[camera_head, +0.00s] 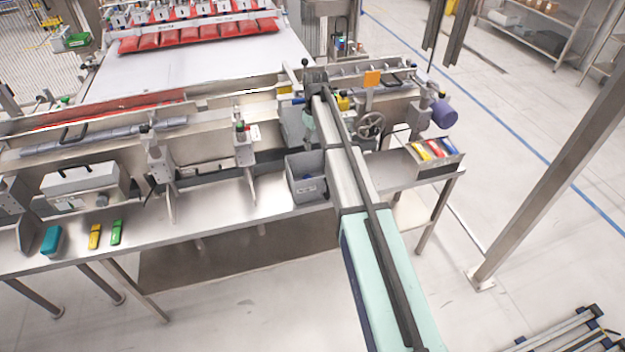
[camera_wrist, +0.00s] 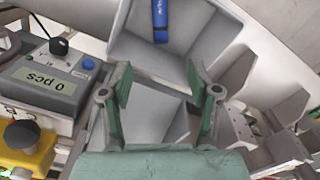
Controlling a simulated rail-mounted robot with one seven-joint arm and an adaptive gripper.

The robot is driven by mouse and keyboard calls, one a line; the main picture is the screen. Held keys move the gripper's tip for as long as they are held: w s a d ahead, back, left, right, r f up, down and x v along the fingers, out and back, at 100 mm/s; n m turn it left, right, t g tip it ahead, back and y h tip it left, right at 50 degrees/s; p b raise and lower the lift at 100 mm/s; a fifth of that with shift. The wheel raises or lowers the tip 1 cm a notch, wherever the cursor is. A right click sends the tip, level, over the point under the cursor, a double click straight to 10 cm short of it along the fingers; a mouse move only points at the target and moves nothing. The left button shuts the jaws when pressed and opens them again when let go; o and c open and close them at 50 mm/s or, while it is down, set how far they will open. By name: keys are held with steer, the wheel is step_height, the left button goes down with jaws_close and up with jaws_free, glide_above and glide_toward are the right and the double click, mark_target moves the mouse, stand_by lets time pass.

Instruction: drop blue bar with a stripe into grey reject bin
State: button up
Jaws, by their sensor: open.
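The grey reject bin (camera_head: 294,168) stands on the steel table in the head view, left of my arm, with a small bit of blue visible inside. In the wrist view the bin (camera_wrist: 185,60) opens below my gripper. The blue bar (camera_wrist: 161,22) lies inside it near the top of the picture, partly cut off by the frame edge; a small pale mark shows on it. My gripper (camera_wrist: 160,88) is open, with nothing between its green fingers, above and apart from the bar. In the head view my gripper is mostly hidden behind my arm.
A teal block (camera_head: 51,240), a yellow bar (camera_head: 95,236) and a green bar (camera_head: 117,232) lie on the table at left. A box of coloured bars (camera_head: 437,160) stands at right. A counter box (camera_wrist: 45,85) and a yellow-based knob (camera_wrist: 27,145) flank my gripper at left.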

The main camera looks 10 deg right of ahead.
steer(key=shift+r, duration=2.75)
